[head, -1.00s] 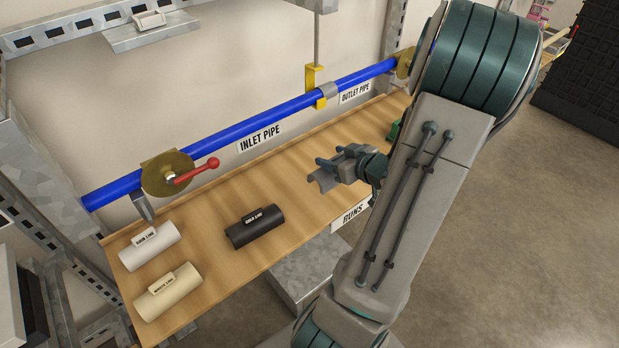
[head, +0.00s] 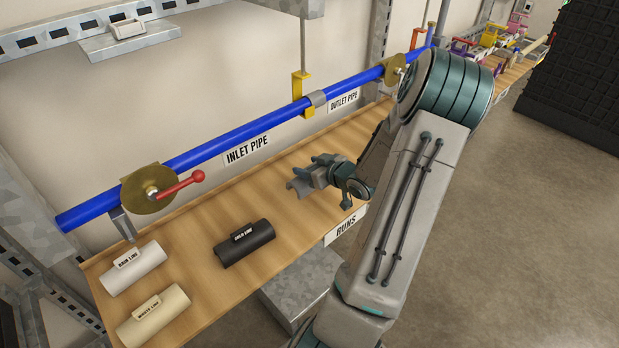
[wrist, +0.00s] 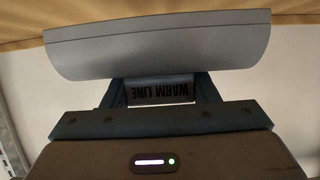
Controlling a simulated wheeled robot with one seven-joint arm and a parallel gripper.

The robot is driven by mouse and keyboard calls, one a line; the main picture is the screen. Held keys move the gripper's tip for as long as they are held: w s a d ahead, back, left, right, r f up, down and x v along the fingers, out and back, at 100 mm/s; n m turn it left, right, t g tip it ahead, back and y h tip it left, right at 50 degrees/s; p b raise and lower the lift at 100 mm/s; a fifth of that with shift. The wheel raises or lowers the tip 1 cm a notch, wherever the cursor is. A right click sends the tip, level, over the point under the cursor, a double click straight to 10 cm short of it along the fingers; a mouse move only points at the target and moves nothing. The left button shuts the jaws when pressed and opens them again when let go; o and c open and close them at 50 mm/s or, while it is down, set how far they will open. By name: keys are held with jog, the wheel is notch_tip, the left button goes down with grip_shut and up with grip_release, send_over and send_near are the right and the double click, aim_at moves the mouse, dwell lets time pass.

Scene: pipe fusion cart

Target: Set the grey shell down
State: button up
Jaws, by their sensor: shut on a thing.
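The grey shell (head: 299,187) is a curved half-pipe piece held at the tip of my gripper (head: 317,172), over the right part of the wooden shelf (head: 285,215). The wood shows just beyond the shell there. I cannot tell whether the shell touches the shelf.
A dark shell (head: 244,244), a white shell (head: 133,268) and a cream shell (head: 153,315) lie on the shelf to the left. The blue pipe (head: 240,127) with a red-handled valve (head: 182,184) runs along the wall behind. Bare shelf lies between the dark shell and my gripper.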

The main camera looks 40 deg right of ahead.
jog(key=shift+f, duration=1.9)
jog(key=shift+f+b, duration=0.15)
jog(key=shift+b, duration=0.15)
jog(key=o, duration=1.1)
jog(key=shift+c, duration=0.2)
